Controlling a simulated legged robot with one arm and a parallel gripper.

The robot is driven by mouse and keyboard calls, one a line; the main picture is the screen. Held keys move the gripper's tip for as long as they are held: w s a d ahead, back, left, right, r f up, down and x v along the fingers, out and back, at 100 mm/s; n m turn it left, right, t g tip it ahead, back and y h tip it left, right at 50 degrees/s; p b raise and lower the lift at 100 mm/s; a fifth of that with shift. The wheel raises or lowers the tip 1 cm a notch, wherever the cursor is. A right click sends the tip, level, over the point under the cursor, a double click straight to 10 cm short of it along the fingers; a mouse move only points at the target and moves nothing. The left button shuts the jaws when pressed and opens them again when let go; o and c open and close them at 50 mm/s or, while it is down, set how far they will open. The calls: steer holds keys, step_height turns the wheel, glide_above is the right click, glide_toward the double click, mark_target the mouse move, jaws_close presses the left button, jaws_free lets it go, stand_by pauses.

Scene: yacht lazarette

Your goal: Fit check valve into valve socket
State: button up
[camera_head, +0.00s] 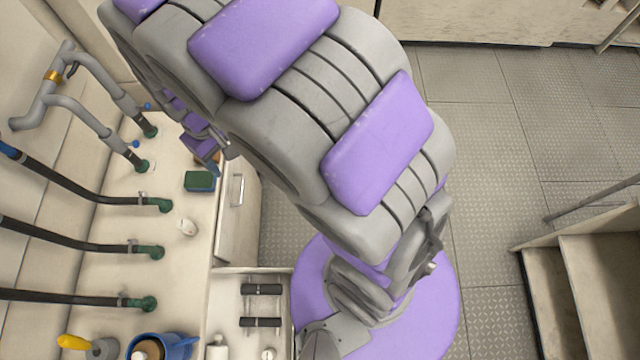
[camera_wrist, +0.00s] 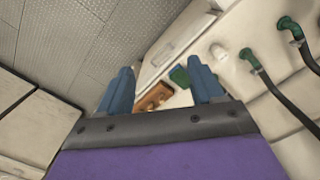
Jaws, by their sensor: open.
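My gripper (camera_wrist: 160,66) is open in the wrist view, its two blue fingers apart with nothing held between them. In the head view my gripper (camera_head: 208,156) is small and partly hidden behind my arm, above the far end of the counter. Beyond the fingers in the wrist view lies an orange-brown block-like piece (camera_wrist: 153,97) on the counter; the left finger covers part of its surroundings. I cannot tell whether it is the check valve or the socket. No part is clearly recognisable as either one.
A green-topped block (camera_head: 199,181) and a small white object (camera_head: 187,227) sit on the counter (camera_head: 185,265). Dark hoses end in green fittings (camera_head: 157,252) along the left. Grey pipes (camera_head: 78,115) rise behind. A blue container (camera_head: 160,346) stands in front. Wooden steps (camera_head: 585,275) are at right.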

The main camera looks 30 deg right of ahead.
steer(key=s+d+r+m, duration=0.1)
steer(key=s+d+r, duration=0.2)
steer(key=s, duration=0.4)
steer(key=s+d+r+m, duration=0.2)
steer(key=s+d+r, duration=0.1)
steer(key=s+d, duration=0.3)
steer(key=s+d+r+m+g, duration=0.1)
steer(key=s+d+r+m, duration=0.1)
steer(key=s+d, duration=0.3)
steer(key=s+r, duration=0.1)
steer(key=s, duration=0.2)
steer(key=shift+s+d+r, duration=0.15)
steer(key=shift+s+r, duration=0.05)
steer(key=shift+s, duration=0.15)
steer(key=shift+o, duration=0.5)
steer(key=shift+f+b, duration=0.85)
steer(key=shift+r, duration=0.15)
steer(key=shift+w, duration=0.1)
